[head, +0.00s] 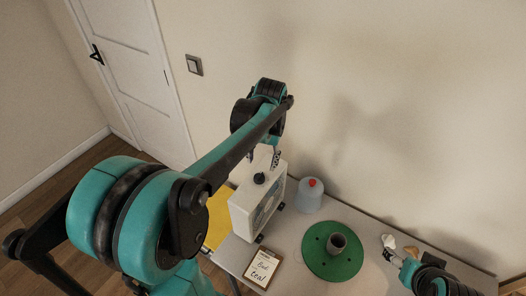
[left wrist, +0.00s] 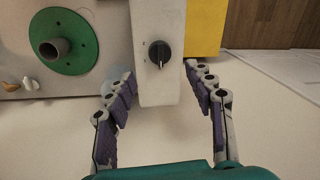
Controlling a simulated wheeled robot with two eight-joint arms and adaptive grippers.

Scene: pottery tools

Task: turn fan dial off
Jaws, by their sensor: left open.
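The white box fan (head: 257,208) stands upright on the grey table. Its black dial (head: 260,179) is on the top face, and the dial (left wrist: 159,53) also shows in the left wrist view with a pale pointer mark. My left gripper (head: 264,158) is above the top of the fan. In the left wrist view my left gripper (left wrist: 155,85) is open, with its fingers spread to either side of the fan's top (left wrist: 158,85). The dial lies between and a little beyond the fingertips, with no contact seen.
The wall is close behind.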

